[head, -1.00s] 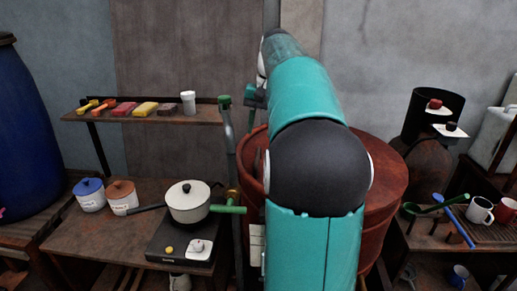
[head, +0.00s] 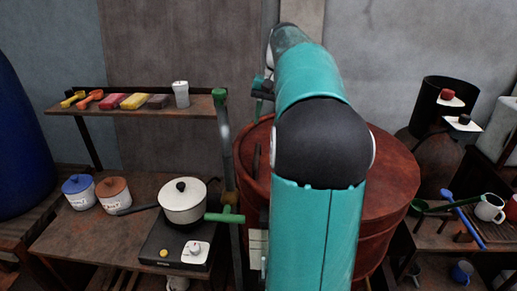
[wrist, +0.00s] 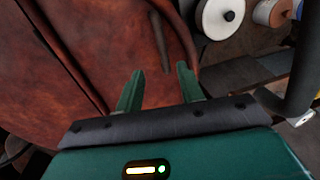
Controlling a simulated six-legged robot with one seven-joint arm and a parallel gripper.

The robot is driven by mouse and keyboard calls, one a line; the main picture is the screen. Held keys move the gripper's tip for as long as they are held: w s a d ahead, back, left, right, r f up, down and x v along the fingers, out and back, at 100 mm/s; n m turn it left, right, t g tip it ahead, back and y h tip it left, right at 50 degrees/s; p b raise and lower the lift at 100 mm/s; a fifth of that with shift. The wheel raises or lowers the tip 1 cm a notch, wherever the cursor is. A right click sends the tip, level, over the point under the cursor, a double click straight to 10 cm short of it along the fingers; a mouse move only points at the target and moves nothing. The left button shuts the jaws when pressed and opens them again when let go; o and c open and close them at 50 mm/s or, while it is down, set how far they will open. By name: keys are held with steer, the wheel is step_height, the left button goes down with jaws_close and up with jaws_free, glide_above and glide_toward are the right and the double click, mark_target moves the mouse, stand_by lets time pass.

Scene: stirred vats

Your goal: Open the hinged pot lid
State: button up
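A large red-brown vat (head: 388,185) with a flat round top stands behind my arm. In the wrist view its brown top (wrist: 95,45) fills the left, with a straight seam across it and a dark bar (wrist: 160,42) near its rim. A white pot (head: 183,213) sits on the hotplate, its white lid (head: 194,189) down and topped by a black knob. This lid also shows in the wrist view (wrist: 212,22). My gripper (wrist: 160,86) is open and empty, its green fingers over the vat top near the bar. My arm hides the vat's middle.
An upright pipe (head: 226,150) with a green handle (head: 225,218) stands between hotplate (head: 175,244) and vat. A shelf (head: 140,110) holds sponges and a candle. A rack with mugs (head: 489,208) is at right.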

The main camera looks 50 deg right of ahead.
mark_target(257, 154)
steer(key=f, duration=0.3)
steer(key=w+a+f, duration=0.1)
steer(key=f, duration=0.3)
steer(key=w+f, duration=0.1)
steer(key=f, duration=0.3)
steer(key=shift+a+f, duration=0.1)
steer(key=shift+a, duration=0.25)
jaws_close()
